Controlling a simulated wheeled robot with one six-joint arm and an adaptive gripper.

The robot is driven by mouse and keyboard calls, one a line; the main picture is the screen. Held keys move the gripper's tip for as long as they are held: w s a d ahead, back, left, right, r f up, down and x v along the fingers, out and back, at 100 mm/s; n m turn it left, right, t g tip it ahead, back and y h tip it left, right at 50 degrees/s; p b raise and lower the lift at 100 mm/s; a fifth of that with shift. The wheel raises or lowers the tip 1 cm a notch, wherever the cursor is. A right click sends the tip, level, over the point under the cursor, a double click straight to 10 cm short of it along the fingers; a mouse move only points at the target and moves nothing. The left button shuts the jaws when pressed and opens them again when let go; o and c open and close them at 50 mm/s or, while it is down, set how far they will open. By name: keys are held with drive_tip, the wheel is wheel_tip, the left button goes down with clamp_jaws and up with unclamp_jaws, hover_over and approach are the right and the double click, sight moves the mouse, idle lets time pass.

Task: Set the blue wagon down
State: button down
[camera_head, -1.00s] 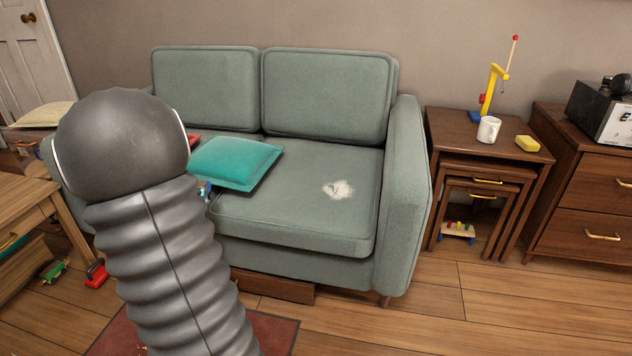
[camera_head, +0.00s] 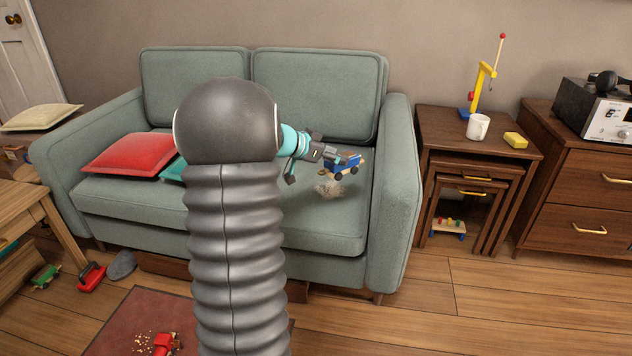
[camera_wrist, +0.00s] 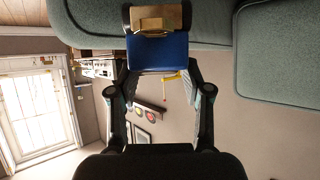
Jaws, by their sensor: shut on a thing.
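The blue wagon (camera_head: 344,166) has dark wheels and shows over the right part of the sofa seat (camera_head: 310,235). I cannot tell whether its wheels touch the seat. My gripper (camera_head: 338,159) is shut on the wagon and comes at it from the left. In the wrist view the wagon's blue side (camera_wrist: 157,53) lies between my fingertips (camera_wrist: 160,72), with a tan block-like part above it.
A red cushion (camera_head: 128,154) and a mostly hidden teal cushion (camera_head: 173,172) lie on the seat's left. The sofa's right arm (camera_head: 393,190) stands beside the wagon. Nested tables (camera_head: 440,135) hold a mug (camera_head: 478,126), a yellow block (camera_head: 515,139) and a toy crane (camera_head: 483,88).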

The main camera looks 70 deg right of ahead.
drive_tip(key=shift+s+a+f, duration=0.1)
drive_tip(key=shift+s+f, duration=0.1)
drive_tip(key=shift+f, duration=0.45)
drive_tip(key=shift+s+f, duration=0.15)
drive_tip(key=shift+f, duration=0.45)
drive_tip(key=shift+w+d+f+p, duration=0.4)
drive_tip(key=shift+w+f, duration=1.45)
drive_tip(key=shift+f, duration=0.05)
drive_tip(key=shift+w+d+f+p, duration=0.45)
drive_tip(key=shift+w+f, duration=1.4)
drive_tip(key=shift+w, duration=0.05)
drive_tip(key=shift+w+d+f+p, duration=0.4)
drive_tip(key=shift+w+f, duration=1.45)
drive_tip(key=shift+f, duration=0.05)
drive_tip(key=shift+f+b, duration=0.25)
drive_tip(key=shift+b, duration=0.5)
drive_tip(key=c, duration=0.5)
unclamp_jaws()
drive_tip(key=shift+r+p, duration=0.2)
drive_tip(key=shift+p, duration=0.1)
